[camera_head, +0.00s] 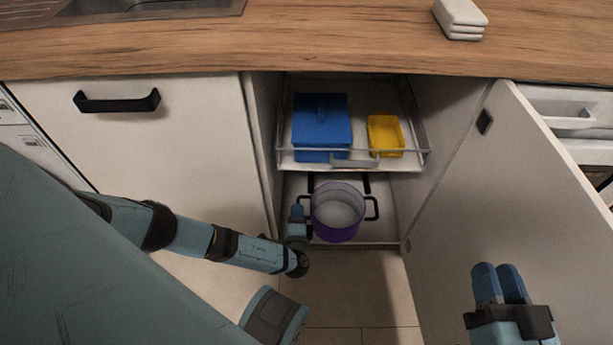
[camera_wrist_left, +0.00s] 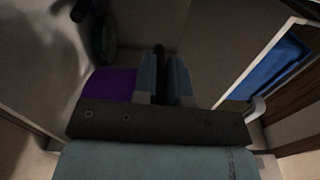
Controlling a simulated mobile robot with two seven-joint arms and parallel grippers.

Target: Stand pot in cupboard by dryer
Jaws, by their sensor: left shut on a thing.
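A purple pot (camera_head: 337,228) with black handles and a pale inside is upright at the front of the cupboard's lower compartment (camera_head: 385,230), under the pull-out shelf. I cannot tell whether its base touches the cupboard floor. My left gripper (camera_head: 297,213) is at the pot's left side, shut on its black handle. The left wrist view shows the dark handle between the fingers (camera_wrist_left: 167,78), with the purple pot wall (camera_wrist_left: 110,86) beside them. My right gripper (camera_head: 499,284) is in front of the open cupboard door, empty, its fingers together.
The pull-out wire shelf (camera_head: 366,165) above the pot holds a blue box (camera_head: 322,125) and a yellow tray (camera_head: 385,135). The cupboard door (camera_head: 500,190) stands open at right, beside a white appliance (camera_head: 570,105). A wooden worktop (camera_head: 300,45) overhangs the cupboard.

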